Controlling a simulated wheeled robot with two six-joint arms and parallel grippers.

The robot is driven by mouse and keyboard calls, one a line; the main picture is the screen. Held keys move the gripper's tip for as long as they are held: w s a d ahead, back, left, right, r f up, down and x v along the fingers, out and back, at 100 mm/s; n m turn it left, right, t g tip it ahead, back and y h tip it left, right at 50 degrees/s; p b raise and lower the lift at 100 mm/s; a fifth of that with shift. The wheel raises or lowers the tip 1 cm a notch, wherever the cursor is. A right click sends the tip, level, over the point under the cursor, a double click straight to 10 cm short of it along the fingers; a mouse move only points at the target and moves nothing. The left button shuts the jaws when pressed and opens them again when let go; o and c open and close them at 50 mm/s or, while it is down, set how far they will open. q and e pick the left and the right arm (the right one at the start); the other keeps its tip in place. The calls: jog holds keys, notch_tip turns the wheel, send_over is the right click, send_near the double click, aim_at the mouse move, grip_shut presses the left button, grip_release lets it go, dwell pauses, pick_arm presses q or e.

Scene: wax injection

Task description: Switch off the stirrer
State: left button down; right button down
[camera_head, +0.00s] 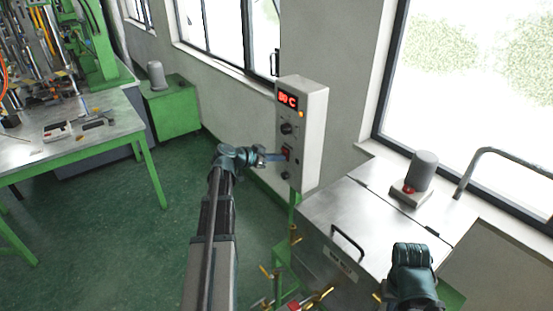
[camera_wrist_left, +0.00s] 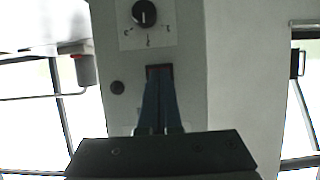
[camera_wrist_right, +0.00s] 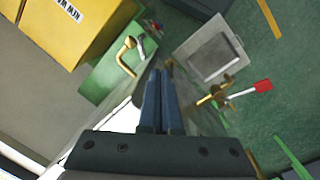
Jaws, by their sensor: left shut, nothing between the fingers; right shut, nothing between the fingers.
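The grey-white control box (camera_head: 313,130) stands on a green post and has a red digital display (camera_head: 288,99). Below the display is a black knob (camera_head: 287,129), also in the left wrist view (camera_wrist_left: 144,13). My right gripper (camera_wrist_right: 160,75) is shut and empty, low at the right.
A metal-lidded tank (camera_head: 355,222) with a black handle stands right of the box. Brass valve handles (camera_head: 294,236) stick up below the box. A green-legged table (camera_head: 95,125) stands at the left, with open floor between.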

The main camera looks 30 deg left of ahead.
pick_arm(q)
jog(key=shift+w+d+f, duration=0.1)
jog(key=shift+f, duration=0.4)
jog(key=shift+w+r, duration=0.1)
jog(key=shift+r, duration=0.1)
